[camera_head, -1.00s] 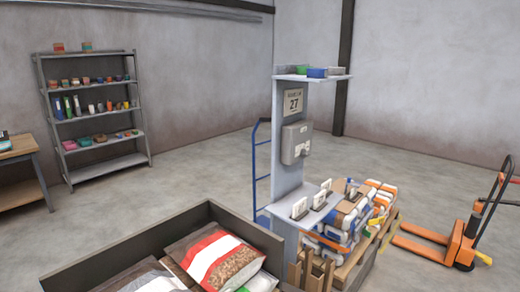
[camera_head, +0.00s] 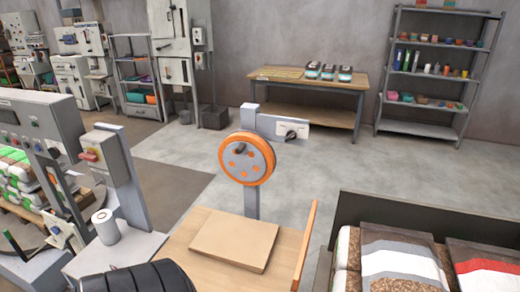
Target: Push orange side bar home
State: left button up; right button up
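An orange side bar (camera_head: 305,246) stands along the right edge of a wooden-topped table (camera_head: 188,240). It looks like a thin upright strip running from the near edge toward the back. I cannot tell from here whether it is fully pushed in. A flat tan board (camera_head: 235,240) lies on the table top, left of the bar and apart from it. A grey post behind the board carries a wheel with an orange rim (camera_head: 247,158). Neither of my grippers is in view.
A dark-walled bin (camera_head: 405,212) with filled bags stands to the right. A grey stand with a red switch (camera_head: 90,155) and a white roll (camera_head: 105,227) is at the left. A workbench (camera_head: 310,84) and shelf rack (camera_head: 438,70) stand behind. The floor between is clear.

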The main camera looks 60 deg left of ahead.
aim_at(301, 261)
jog(key=u, duration=1.4)
